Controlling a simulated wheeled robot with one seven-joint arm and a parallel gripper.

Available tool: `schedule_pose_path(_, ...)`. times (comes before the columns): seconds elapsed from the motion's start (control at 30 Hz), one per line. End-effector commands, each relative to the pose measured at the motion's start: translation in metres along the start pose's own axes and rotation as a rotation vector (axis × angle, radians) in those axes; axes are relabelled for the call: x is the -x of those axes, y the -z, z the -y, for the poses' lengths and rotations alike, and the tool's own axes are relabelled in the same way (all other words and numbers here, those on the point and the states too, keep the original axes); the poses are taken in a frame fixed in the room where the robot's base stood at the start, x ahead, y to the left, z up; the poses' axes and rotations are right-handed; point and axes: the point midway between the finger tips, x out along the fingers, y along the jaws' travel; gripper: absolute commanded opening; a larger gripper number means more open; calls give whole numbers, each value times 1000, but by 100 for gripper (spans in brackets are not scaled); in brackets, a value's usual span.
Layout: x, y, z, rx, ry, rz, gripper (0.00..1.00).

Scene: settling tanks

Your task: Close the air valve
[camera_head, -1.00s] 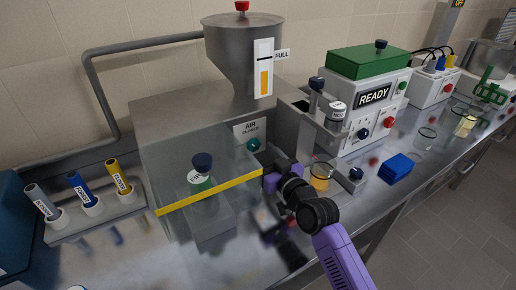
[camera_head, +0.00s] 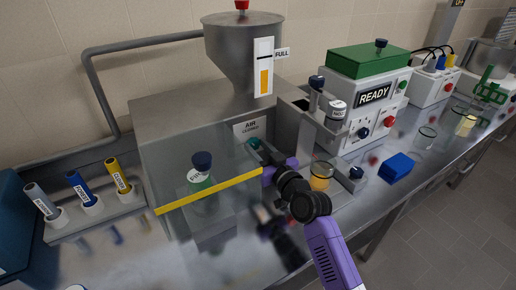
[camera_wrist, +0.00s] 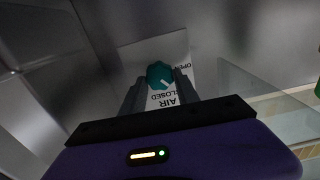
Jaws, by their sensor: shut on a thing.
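The air valve is a teal knob (camera_head: 253,143) on a plate marked AIR (camera_head: 248,127) on the front of the steel housing. In the wrist view the knob (camera_wrist: 160,74) sits between my fingers, with a short white mark on its lower right. The plate (camera_wrist: 176,50) appears upside down there, with the words OPEN, CLOSED and AIR. My gripper (camera_wrist: 159,88) is shut on the knob; in the head view (camera_head: 260,149) it partly hides it. Exactly which word the white mark points to is hard to tell.
A beaker of orange liquid (camera_head: 321,177) stands close on the right. A blue block (camera_head: 397,167) lies farther right.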

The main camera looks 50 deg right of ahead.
Motion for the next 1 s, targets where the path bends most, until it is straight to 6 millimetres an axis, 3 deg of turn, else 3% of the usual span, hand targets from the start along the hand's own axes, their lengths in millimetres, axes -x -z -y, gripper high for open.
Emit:
schedule_pose_path(0.37, 0, 0, -2, -88, -2, 0, 0)
schedule_pose_path(1.0, 0, -1, -3, -541, -2, 2, 0)
